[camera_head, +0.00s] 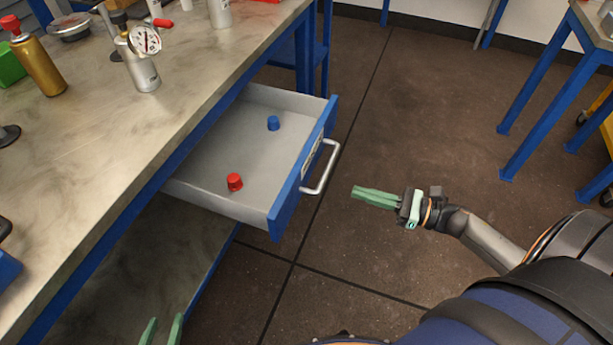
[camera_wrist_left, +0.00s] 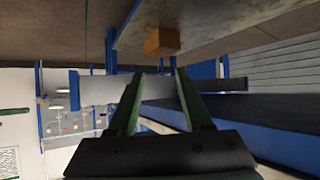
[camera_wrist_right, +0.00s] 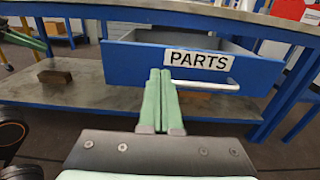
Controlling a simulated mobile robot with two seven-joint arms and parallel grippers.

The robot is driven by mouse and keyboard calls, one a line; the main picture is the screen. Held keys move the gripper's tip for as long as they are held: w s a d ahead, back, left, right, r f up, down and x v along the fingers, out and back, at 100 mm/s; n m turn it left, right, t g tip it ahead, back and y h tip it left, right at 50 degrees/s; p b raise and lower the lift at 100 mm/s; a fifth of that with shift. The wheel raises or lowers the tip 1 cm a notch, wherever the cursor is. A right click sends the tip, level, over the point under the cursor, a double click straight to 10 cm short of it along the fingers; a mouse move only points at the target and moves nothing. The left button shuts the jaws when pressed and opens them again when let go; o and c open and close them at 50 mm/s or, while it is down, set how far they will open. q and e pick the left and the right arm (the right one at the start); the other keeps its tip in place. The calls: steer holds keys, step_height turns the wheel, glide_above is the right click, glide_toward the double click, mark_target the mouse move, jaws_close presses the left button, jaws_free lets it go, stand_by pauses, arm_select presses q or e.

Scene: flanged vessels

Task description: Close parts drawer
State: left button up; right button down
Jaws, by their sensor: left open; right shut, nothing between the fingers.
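The parts drawer (camera_head: 250,150) is pulled well out from under the workbench in the head view. Its blue front carries a silver bar handle (camera_head: 322,168), and the right wrist view shows the white PARTS label (camera_wrist_right: 222,65). A red cap (camera_head: 235,182) and a blue cap (camera_head: 273,123) lie inside it. My right gripper (camera_head: 354,192) is shut and empty, in front of the drawer and a little apart from the handle in the head view. My left gripper (camera_head: 162,332) is open and empty at the bottom edge of the head view, by the lower shelf.
The workbench top (camera_head: 110,150) holds a gold bottle (camera_head: 40,65) and a silver vessel with a gauge (camera_head: 140,68). A lower shelf (camera_head: 130,265) runs beneath the drawer. The floor (camera_head: 400,110) in front is clear. Another blue-legged table (camera_head: 540,85) stands at right.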

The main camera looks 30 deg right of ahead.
mark_target(299, 175)
steer(key=x, duration=1.2)
steer(key=shift+w+a, duration=0.15)
steer(key=shift+w, duration=0.1)
arm_select(q)
steer(key=shift+w+r+t, duration=0.4)
steer(key=shift+w+r, duration=0.1)
steer(key=shift+r, duration=0.2)
steer(key=shift+w+r, duration=0.1)
arm_select(e)
steer(key=shift+w+a, duration=0.1)
